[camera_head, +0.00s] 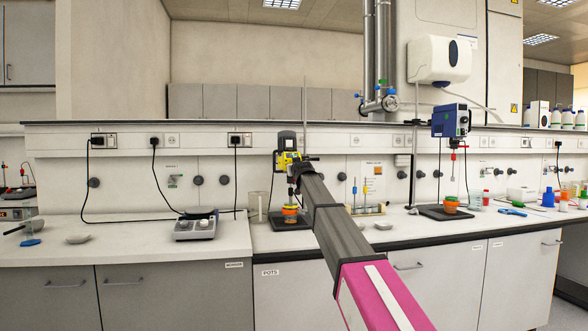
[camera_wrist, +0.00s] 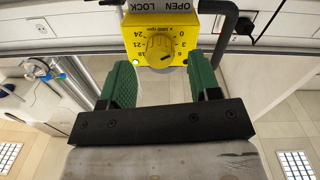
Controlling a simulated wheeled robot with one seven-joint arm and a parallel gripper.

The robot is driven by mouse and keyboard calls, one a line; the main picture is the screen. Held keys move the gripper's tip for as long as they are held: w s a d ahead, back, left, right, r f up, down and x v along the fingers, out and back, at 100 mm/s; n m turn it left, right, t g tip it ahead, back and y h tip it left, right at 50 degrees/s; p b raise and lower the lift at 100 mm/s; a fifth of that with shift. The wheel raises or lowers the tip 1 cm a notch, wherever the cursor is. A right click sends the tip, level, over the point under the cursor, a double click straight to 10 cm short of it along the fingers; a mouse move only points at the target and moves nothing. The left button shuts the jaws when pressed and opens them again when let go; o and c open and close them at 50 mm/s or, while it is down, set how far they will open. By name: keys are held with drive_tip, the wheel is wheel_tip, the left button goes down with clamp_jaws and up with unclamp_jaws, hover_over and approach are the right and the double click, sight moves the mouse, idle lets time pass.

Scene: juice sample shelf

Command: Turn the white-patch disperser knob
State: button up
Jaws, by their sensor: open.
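A yellow disperser (camera_head: 290,158) stands on a rod at the back of the counter, partly hidden by my arm. Its yellow front fills the top of the wrist view, with a round yellow knob (camera_wrist: 160,46) ringed by numbers. My gripper (camera_wrist: 160,78) is open and empty, its two green fingers either side of the knob's line, and the knob shows between and beyond the tips. I cannot tell whether they touch the housing. A blue disperser (camera_head: 450,121) stands farther right.
An orange pot (camera_head: 290,211) sits below the yellow disperser. The front of the counter is mostly clear.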

drive_tip(key=shift+x, duration=1.4)
drive_tip(key=shift+c, duration=0.3)
drive_tip(key=c, duration=0.9)
drive_tip(key=shift+o, duration=0.2)
drive_tip(key=shift+m, duration=0.3)
drive_tip(key=m, duration=1)
drive_tip(key=shift+m, duration=0.4)
